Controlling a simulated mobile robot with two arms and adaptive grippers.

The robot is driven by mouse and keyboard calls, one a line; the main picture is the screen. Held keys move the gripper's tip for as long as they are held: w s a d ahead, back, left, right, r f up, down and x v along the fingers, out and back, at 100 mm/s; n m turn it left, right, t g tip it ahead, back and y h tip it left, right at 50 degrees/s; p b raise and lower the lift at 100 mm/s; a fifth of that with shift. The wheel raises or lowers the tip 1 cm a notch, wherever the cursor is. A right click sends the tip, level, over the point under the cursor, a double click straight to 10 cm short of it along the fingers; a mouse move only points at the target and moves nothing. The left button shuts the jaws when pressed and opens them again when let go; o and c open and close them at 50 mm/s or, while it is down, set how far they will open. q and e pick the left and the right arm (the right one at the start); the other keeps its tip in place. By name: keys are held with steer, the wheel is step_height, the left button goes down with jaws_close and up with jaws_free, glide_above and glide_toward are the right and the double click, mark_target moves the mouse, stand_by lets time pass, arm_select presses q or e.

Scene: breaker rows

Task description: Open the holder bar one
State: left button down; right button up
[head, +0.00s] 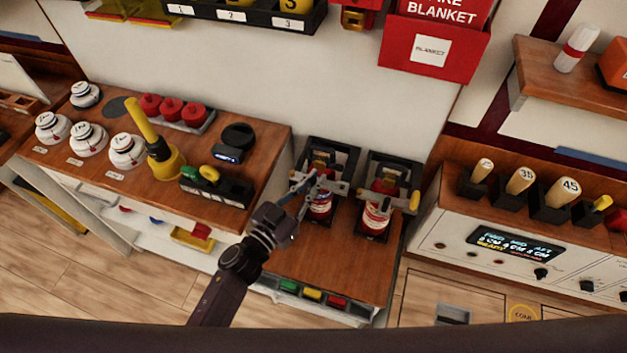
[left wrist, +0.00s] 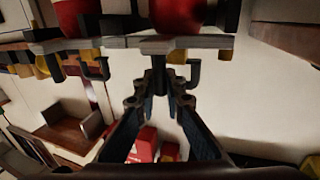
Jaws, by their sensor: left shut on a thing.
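Two black holders stand on the small wooden counter, each with a red item behind a grey bar. The left holder (head: 327,153) has its bar (head: 338,187) across the front of a red canister (head: 320,206) with a pale label. My left gripper (head: 301,187) is at the left end of this bar, shut on it. In the left wrist view the grey bar (left wrist: 135,43) runs across the top, and my fingers (left wrist: 160,98) close together just below it on a dark part. The right holder (head: 393,172) has its own bar, with a yellow end. My right gripper is out of view.
Left of the holders is a wooden bench with white knobs, a yellow lever (head: 150,135) and a black puck (head: 237,137). To the right stands a white console (head: 500,240) with numbered handles. A red blanket box (head: 434,50) hangs above. The front of the small counter (head: 340,265) is clear.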

arm_select(q)
steer(key=shift+s+a+r+m+g+h+p, duration=0.15)
steer(key=shift+s+a+m+g+h+p, duration=0.1)
steer(key=shift+m+g+h+p, duration=0.3)
steer(key=shift+s+a+m+g+h, duration=0.2)
steer(key=shift+a+m+g+h, duration=0.05)
steer(key=shift+m+g+h, duration=0.3)
steer(key=shift+s+a+m+g+h, duration=0.25)
steer(key=shift+m+g+h, duration=0.15)
steer(key=shift+g+h, duration=0.15)
steer(key=c, duration=2)
jaws_free()
steer(key=shift+a, duration=0.1)
steer(key=v, duration=1.2)
steer(key=shift+c, duration=0.6)
